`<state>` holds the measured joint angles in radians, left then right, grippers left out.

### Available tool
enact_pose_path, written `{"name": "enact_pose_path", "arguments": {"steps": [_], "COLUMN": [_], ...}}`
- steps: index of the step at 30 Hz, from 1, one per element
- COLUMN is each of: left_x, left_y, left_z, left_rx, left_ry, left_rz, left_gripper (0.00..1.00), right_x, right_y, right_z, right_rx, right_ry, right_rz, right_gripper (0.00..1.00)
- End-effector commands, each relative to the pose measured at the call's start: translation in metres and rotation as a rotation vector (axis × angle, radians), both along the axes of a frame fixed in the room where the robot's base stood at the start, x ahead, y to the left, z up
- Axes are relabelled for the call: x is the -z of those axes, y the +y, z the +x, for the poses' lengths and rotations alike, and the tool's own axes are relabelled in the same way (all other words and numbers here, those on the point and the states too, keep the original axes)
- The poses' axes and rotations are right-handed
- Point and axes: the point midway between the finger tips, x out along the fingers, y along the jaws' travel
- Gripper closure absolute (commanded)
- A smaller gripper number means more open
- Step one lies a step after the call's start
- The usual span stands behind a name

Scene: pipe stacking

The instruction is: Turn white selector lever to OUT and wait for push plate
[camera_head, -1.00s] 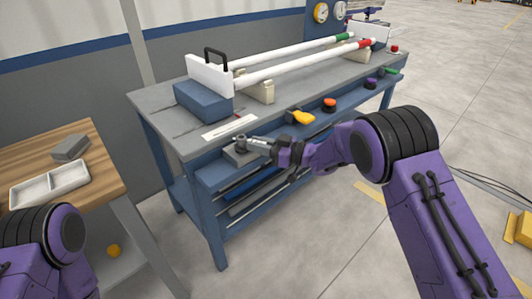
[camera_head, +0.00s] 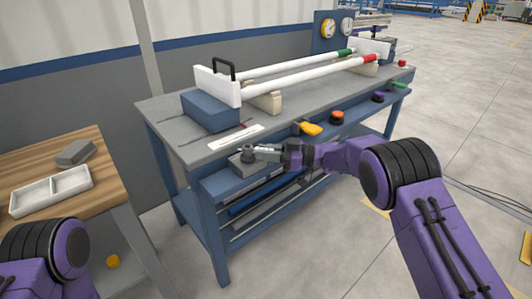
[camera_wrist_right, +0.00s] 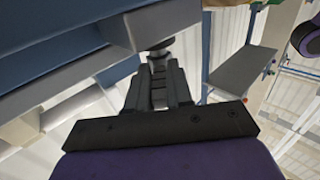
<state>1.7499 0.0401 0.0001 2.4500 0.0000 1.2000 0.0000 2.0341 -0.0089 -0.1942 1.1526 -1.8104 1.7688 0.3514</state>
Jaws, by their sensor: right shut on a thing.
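The selector lever (camera_head: 249,153) sits on a grey box (camera_head: 236,172) at the front left of the blue workbench; its round pivot shows. My right gripper (camera_head: 268,152) is shut on the lever and hides much of it. In the right wrist view my gripper's fingers (camera_wrist_right: 158,85) are together around the lever, with a dark round knob (camera_wrist_right: 160,45) beyond them. A white plate with a black handle (camera_head: 219,86) stands at the left end of two white pipes (camera_head: 300,74), by a blue block (camera_head: 210,110). My left gripper is out of view; only its arm shows.
A pale label strip (camera_head: 235,137) lies on the bench top (camera_head: 168,108). Yellow (camera_head: 311,129), orange, purple and green controls line the front ledge. A wooden table (camera_head: 98,182) with a white tray (camera_head: 50,190) stands at left. The floor to the right is mostly clear.

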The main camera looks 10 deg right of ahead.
Motion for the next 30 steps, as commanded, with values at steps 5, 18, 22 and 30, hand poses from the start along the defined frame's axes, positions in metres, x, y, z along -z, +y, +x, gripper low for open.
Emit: {"name": "enact_pose_path", "arguments": {"steps": [5, 18, 22, 30], "left_x": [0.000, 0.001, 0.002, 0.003], "left_y": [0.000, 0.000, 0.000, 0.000], "left_z": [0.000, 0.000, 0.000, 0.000], "left_rx": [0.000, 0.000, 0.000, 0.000], "left_ry": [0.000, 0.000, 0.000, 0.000], "left_rz": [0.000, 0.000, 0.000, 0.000], "left_gripper": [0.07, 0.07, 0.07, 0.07], "right_x": [0.000, 0.000, 0.000, 0.000], "right_y": [0.001, -0.040, -0.069, -0.097], "right_z": [0.000, -0.014, -0.024, -0.036], "right_rx": [-0.001, 0.003, 0.003, -0.001], "right_ry": [-0.001, -0.001, -0.001, -0.001], "right_rz": [0.000, -0.001, 0.001, -0.001], "right_gripper": [0.58, 0.58, 0.58, 0.58]}}
